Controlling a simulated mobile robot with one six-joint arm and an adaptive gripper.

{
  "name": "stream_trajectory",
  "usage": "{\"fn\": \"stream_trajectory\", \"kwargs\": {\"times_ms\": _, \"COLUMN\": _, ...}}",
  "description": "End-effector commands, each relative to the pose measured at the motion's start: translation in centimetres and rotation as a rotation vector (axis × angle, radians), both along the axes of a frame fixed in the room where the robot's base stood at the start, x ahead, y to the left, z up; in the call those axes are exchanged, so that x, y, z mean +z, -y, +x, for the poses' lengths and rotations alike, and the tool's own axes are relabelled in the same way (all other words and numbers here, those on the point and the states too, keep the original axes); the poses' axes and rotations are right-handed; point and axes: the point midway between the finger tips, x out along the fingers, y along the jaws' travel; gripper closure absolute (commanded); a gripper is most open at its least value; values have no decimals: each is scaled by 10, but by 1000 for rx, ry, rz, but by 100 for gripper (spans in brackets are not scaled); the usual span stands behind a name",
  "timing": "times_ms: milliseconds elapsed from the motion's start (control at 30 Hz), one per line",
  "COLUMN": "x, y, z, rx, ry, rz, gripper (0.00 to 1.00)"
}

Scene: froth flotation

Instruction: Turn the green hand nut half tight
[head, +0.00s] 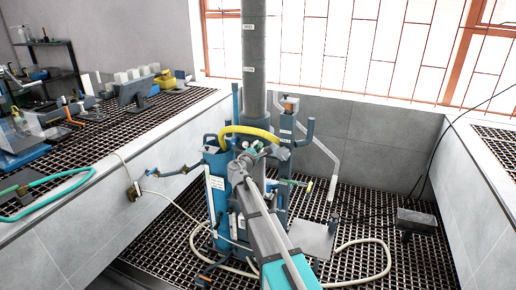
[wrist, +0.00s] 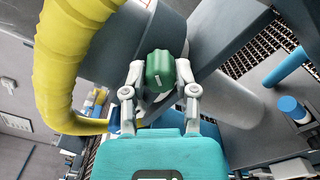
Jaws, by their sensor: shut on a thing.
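The green hand nut (wrist: 160,70) shows in the wrist view as a dark green, lobed knob with a small pale mark on its face. My gripper (wrist: 160,82) has one finger on each side of the nut and is shut on it. In the head view my gripper (head: 243,163) reaches the upper part of the blue flotation column (head: 218,195). The nut is too small and too covered by my arm to make out there.
A yellow corrugated hose (wrist: 72,55) curves close by on the left in the wrist view. It arches over the column top (head: 250,131) in the head view. A pale hose (head: 375,243) lies on the floor grating. A tiled bench (head: 105,180) stands at left.

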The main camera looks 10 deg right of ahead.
Motion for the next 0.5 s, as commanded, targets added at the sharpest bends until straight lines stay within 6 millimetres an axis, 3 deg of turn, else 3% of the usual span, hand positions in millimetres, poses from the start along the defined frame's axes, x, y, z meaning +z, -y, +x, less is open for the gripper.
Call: {"fn": "stream_trajectory", "kwargs": {"times_ms": 500, "x": 2, "y": -3, "z": 5, "rx": 10, "ry": 251, "rz": 408, "gripper": 100}}
